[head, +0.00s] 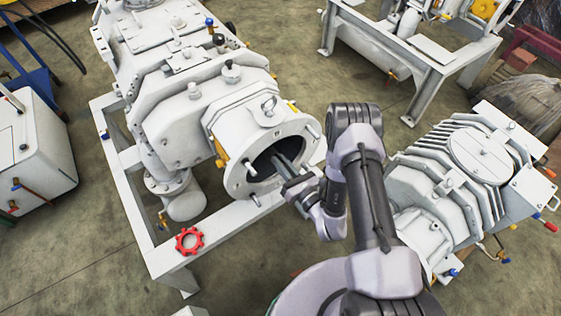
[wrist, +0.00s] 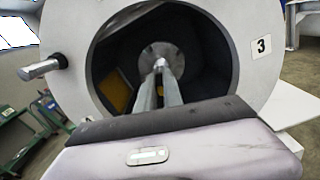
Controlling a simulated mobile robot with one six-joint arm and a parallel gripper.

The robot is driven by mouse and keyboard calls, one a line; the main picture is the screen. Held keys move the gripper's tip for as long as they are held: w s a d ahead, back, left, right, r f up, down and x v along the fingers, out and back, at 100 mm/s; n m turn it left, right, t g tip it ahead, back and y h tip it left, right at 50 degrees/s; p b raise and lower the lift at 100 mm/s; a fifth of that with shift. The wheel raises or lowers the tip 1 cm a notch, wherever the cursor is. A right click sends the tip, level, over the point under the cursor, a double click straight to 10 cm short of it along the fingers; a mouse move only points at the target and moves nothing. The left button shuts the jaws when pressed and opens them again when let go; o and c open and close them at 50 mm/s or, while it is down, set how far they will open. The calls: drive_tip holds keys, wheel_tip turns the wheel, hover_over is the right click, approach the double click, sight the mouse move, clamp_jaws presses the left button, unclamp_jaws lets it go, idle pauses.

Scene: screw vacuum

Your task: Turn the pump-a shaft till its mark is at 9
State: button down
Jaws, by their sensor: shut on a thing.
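The pump (head: 180,130) is a large white machine with a round end flange (head: 237,178) around a dark opening. My gripper (head: 279,160) reaches into this opening. In the wrist view, my two fingers (wrist: 160,76) are closed on the light-coloured end of the shaft (wrist: 160,62), in front of a grey round hub (wrist: 148,54). The fingers hide most of the shaft end, and I cannot make out its mark. A plate with the number 3 (wrist: 261,46) is on the right of the flange face (wrist: 245,75). No plate with 9 is readable.
A red toothed wheel (head: 189,240) lies on the white frame (head: 165,262) below the flange. Pins (wrist: 42,68) stick out from the flange face. Another white pump (head: 455,185) is close on the right. A white cabinet (head: 35,140) stands left, with open floor between.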

wheel_tip(320, 180, down, 3)
drive_tip(key=m+p, duration=1.3)
drive_tip(key=m, duration=1.6)
drive_tip(key=shift+r, duration=0.2)
drive_tip(key=m+p, duration=0.2)
drive_tip(key=m, duration=0.1)
drive_tip(key=shift+s+a+m, duration=0.1)
drive_tip(key=shift+a+m, duration=0.05)
drive_tip(key=shift+m, duration=0.15)
drive_tip(key=m, duration=0.2)
drive_tip(key=m+p, duration=0.1)
drive_tip(key=m, duration=0.2)
drive_tip(key=shift+s+a+f+m+p, duration=0.1)
drive_tip(key=shift+s+a+m+p, duration=0.05)
drive_tip(key=shift+a+m+p, duration=0.15)
drive_tip(key=m, duration=0.6)
drive_tip(key=shift+s+a+r, duration=0.2)
drive_tip(key=shift+a+r, duration=0.05)
drive_tip(key=m, duration=0.2)
drive_tip(key=m+p, duration=0.1)
drive_tip(key=m, duration=0.3)
drive_tip(key=shift+a+r+m, duration=0.1)
drive_tip(key=shift+r+m, duration=0.2)
drive_tip(key=shift+r, duration=0.1)
